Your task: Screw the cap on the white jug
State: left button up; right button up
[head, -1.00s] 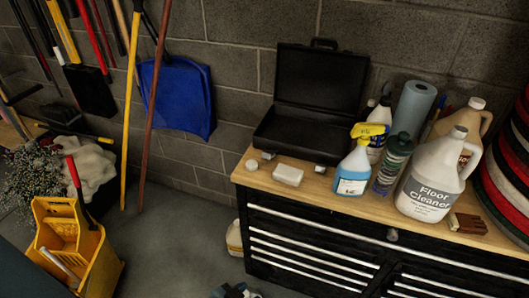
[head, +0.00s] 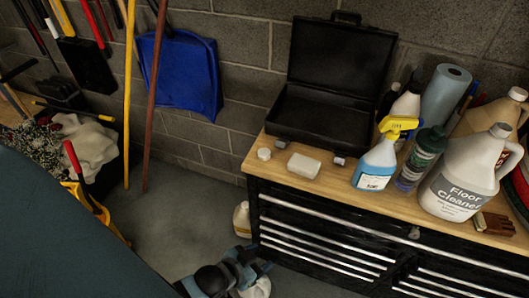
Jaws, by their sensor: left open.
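The white jug (head: 458,190), labelled "Floor Cleaner", stands upright at the right of the wooden bench top. Its neck is white, and I cannot tell whether it is open or capped. A small round white piece that looks like a cap (head: 264,154) lies at the bench's left end. My left gripper (head: 238,272), dark and blue, is at the bottom edge, low in front of the bench's left side. It is open, apart from the jug and the cap-like piece, and partly cut off by the frame. My right gripper does not show.
A white block (head: 304,166) lies beside the cap-like piece, with an open black case (head: 327,85) behind. A blue spray bottle (head: 376,162), a green-topped bottle (head: 420,160) and a paper roll (head: 445,95) crowd the jug's left. A brown brush (head: 494,224) sits at its right.

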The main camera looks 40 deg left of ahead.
pick_arm(q)
jog(key=w+r+t, duration=0.1)
jog(key=w, duration=0.2)
jog(key=w+r+t+h+b, duration=0.1)
jog(key=w+r, duration=0.1)
jog(key=w+r+m+t, duration=0.1)
jog(key=w+r, duration=0.1)
jog(key=w, duration=0.1)
jog(key=shift+w+d+r+t, duration=0.1)
jog(key=shift+w+r+t, duration=0.05)
jog(key=shift+w+t, duration=0.25)
jog(key=w+d+r+m+g+h+b, duration=0.45)
jog(key=w+r+m+h, duration=0.45)
jog(key=r+m+h, duration=0.45)
jog(key=w+a+g+y+b, duration=0.1)
jog(key=w+a+g+y, duration=0.2)
jog(key=a+y, duration=0.2)
jog(key=w+a+r+g+y+b, duration=0.1)
jog(key=w+a+g+y, duration=0.2)
jog(key=a+y, duration=0.3)
jog(key=w+a+r+g+y+b, duration=0.1)
jog(key=w+a+g+y+b, duration=0.1)
jog(key=a, duration=1.1)
jog(key=shift+w+r+g+y, duration=0.15)
jog(key=shift+w+g+y, duration=0.2)
jog(key=shift+g+y, duration=0.4)
jog(key=shift+w+r+g+y, duration=0.1)
jog(key=shift+w+g+y, duration=0.25)
jog(key=shift+y, duration=0.55)
